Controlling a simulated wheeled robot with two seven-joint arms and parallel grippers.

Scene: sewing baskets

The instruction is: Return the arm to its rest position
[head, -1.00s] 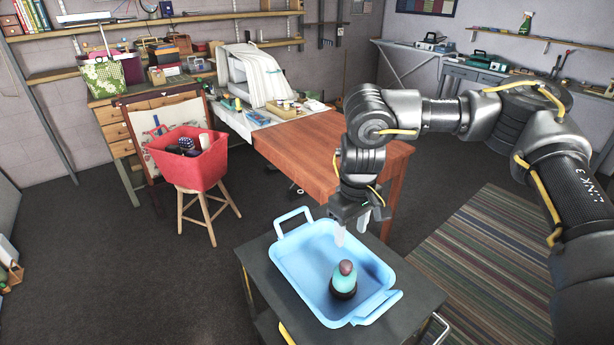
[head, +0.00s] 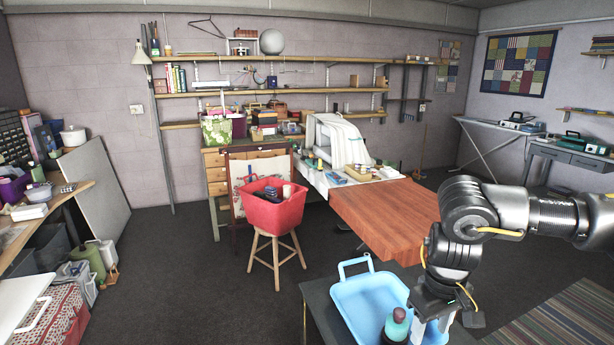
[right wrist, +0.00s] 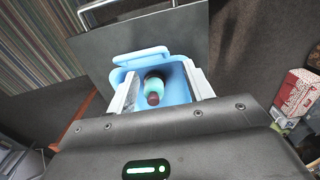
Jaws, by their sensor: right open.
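My right arm comes in from the right in the head view. My right gripper (head: 432,325) points down over the right side of the blue tray (head: 362,290). It is open, with nothing between its fingers in the head view. A teal item with a dark round top (head: 396,322) stands in the tray, just left of the gripper. In the right wrist view, the gripper's pale fingers (right wrist: 160,95) stand apart, with the teal item (right wrist: 155,88) and the tray (right wrist: 142,58) seen below between them. My left gripper is not in view.
The tray stands on a dark cart (head: 322,310). A brown wooden table (head: 388,212) lies close behind the right arm. A red basket (head: 273,207) with sewing things sits on a wooden stool (head: 277,245) to the left. Dark floor between stool and left bench is open.

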